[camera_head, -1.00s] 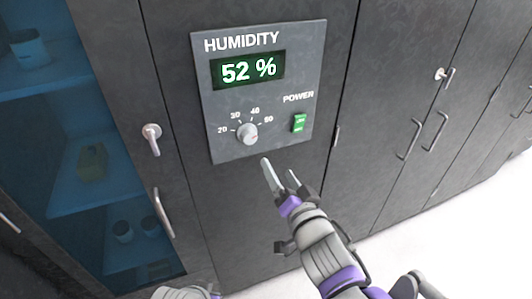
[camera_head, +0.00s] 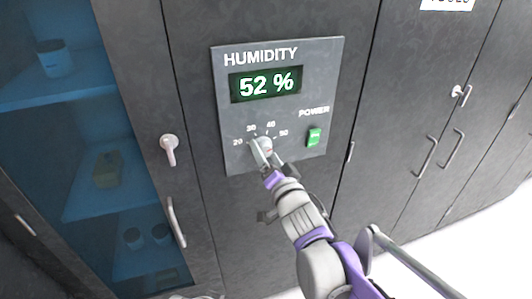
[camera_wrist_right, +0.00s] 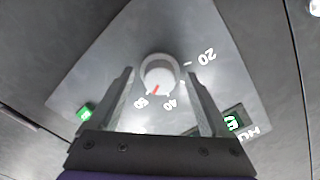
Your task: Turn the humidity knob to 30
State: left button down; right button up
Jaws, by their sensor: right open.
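The round, light grey humidity knob (camera_head: 266,146) sits low on a grey panel (camera_head: 232,110), under a green display (camera_head: 266,84) reading 52 %. In the wrist view the knob (camera_wrist_right: 158,72) has a red mark pointing between 40 and the scale's highest number. The 20 shows there, but the 30 is hidden behind a finger. My right gripper (camera_head: 268,156) is at the knob, and its fingers partly cover it in the head view. In the wrist view the right gripper (camera_wrist_right: 159,76) is open, one finger on each side of the knob, with visible gaps. My left gripper is out of view.
A green power switch (camera_head: 314,137) is right of the knob on the same panel. A glass-fronted cabinet (camera_head: 85,120) with a white lock (camera_head: 169,147) and a handle (camera_head: 176,222) stands at left. Dark cabinet doors with handles (camera_head: 450,149) are at right.

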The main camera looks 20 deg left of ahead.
jog(key=shift+w+a, duration=0.1)
jog(key=shift+w, duration=0.05)
jog(key=shift+c, duration=0.3)
jog(key=c, duration=1)
jog(key=shift+c, duration=0.3)
